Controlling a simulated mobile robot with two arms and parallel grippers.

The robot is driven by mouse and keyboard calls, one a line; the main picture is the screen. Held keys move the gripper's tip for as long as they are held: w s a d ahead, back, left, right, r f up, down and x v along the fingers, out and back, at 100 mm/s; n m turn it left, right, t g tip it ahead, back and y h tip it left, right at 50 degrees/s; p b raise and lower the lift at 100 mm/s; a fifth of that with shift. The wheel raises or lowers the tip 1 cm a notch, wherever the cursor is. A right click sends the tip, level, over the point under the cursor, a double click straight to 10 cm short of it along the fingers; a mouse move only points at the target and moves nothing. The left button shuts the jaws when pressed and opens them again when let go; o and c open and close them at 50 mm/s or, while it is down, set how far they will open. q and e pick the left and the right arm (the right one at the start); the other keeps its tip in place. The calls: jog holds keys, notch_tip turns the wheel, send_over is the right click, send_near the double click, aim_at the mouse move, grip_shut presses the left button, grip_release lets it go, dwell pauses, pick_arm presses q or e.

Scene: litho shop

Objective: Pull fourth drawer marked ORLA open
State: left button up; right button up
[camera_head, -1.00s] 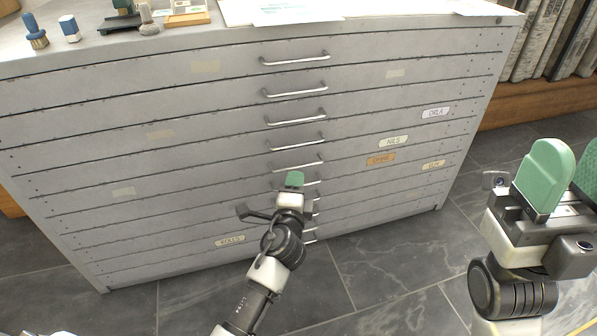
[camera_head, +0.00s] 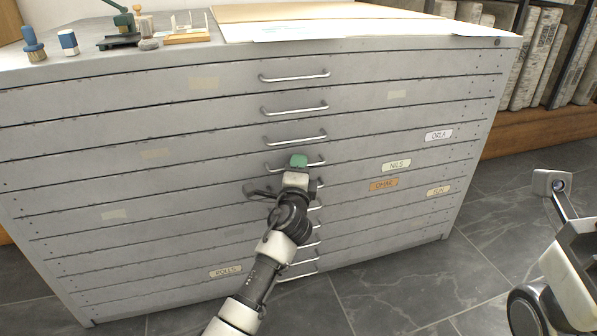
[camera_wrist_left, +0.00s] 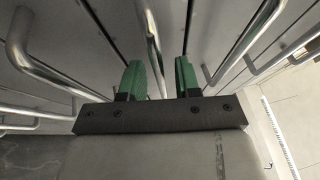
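The grey flat-file cabinet (camera_head: 150,110) has several shallow drawers, all looking flush and shut. The ORLA label (camera_head: 438,134) is at the right on the fourth drawer from the top. That drawer's handle (camera_head: 276,168) is partly hidden behind my left gripper (camera_head: 299,161), whose green fingertips are at it. In the left wrist view the two green fingers (camera_wrist_left: 160,78) are apart, and a metal handle bar (camera_wrist_left: 150,40) passes between them, close to the left finger. Only part of my right arm shows at the right edge; its fingers are out of frame.
Other handles (camera_head: 295,138) sit close above and below my left gripper. Stamps, a wooden block (camera_head: 186,37) and paper sheets (camera_head: 300,30) lie on the cabinet top. The tiled floor (camera_head: 400,280) in front is clear.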

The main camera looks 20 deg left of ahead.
pick_arm(q)
jog(key=shift+w, duration=0.2)
jog(key=shift+c, duration=0.2)
grip_shut()
